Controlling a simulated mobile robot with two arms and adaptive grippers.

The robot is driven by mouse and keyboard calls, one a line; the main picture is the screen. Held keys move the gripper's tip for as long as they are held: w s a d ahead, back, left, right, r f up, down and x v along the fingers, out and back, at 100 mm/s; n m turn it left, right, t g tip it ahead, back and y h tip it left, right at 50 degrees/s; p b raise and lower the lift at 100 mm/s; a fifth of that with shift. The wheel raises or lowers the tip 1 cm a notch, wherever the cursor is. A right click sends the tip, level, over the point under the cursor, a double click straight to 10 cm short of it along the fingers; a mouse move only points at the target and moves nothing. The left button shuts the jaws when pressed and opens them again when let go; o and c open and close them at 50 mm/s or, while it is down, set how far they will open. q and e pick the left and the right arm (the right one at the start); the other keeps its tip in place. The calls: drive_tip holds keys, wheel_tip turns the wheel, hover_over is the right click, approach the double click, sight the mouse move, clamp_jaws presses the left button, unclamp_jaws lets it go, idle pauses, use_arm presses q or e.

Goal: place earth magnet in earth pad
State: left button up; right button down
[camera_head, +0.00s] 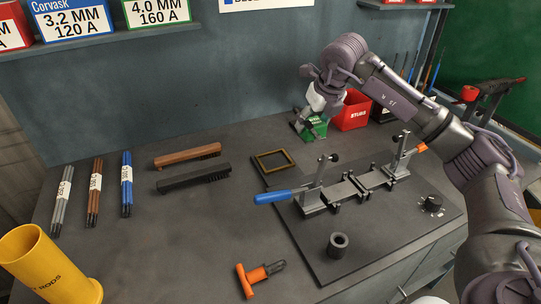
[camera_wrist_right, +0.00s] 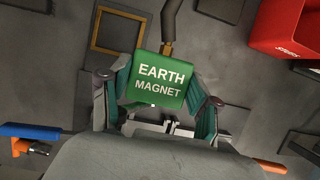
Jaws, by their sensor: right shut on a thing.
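The earth magnet (camera_wrist_right: 160,80) is a green block with white lettering, and a dark cable comes off its top end in the right wrist view. It also shows in the head view (camera_head: 315,130), left of the red bin. My right gripper (camera_head: 322,108) is shut on it, with a finger on each side. Its fingers also show in the wrist view (camera_wrist_right: 158,103). A brass-edged square frame (camera_head: 258,164), which looks like the earth pad, lies flat and empty on the bench, nearer and left of the magnet. The magnet is apart from it; its height is unclear. My left gripper is out of view.
A clamp fixture with a blue handle (camera_head: 272,197) stands on a dark plate right of the frame. A red bin (camera_head: 352,112) stands beside the magnet. Two brushes (camera_head: 193,178) lie left of the frame, and an orange-handled tool (camera_head: 256,275) lies in front.

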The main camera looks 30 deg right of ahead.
drive_tip(key=w+a+f, duration=0.1)
drive_tip(key=w+a, duration=0.1)
drive_tip(key=w+a+f+p, duration=0.1)
drive_tip(key=w+a+f, duration=0.1)
drive_tip(key=a, duration=0.1)
drive_tip(key=w+a+f, duration=0.1)
drive_tip(key=a+f, duration=0.1)
drive_tip(key=shift+w+a+f+p, duration=0.25)
drive_tip(key=shift+w+a+p, duration=0.1)
drive_tip(key=shift+w, duration=0.05)
wheel_tip(320, 180, down, 3)
drive_tip(key=shift+f+p, duration=0.15)
drive_tip(key=shift+p, duration=0.25)
drive_tip(key=shift+f, duration=0.35)
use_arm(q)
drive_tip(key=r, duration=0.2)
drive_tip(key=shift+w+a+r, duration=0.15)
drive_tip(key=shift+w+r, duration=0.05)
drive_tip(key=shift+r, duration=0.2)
use_arm(e)
drive_tip(key=shift+f, duration=0.2)
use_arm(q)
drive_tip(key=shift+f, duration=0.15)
use_arm(e)
drive_tip(key=shift+c, duration=1.2)
unclamp_jaws()
drive_tip(key=shift+s, duration=0.1)
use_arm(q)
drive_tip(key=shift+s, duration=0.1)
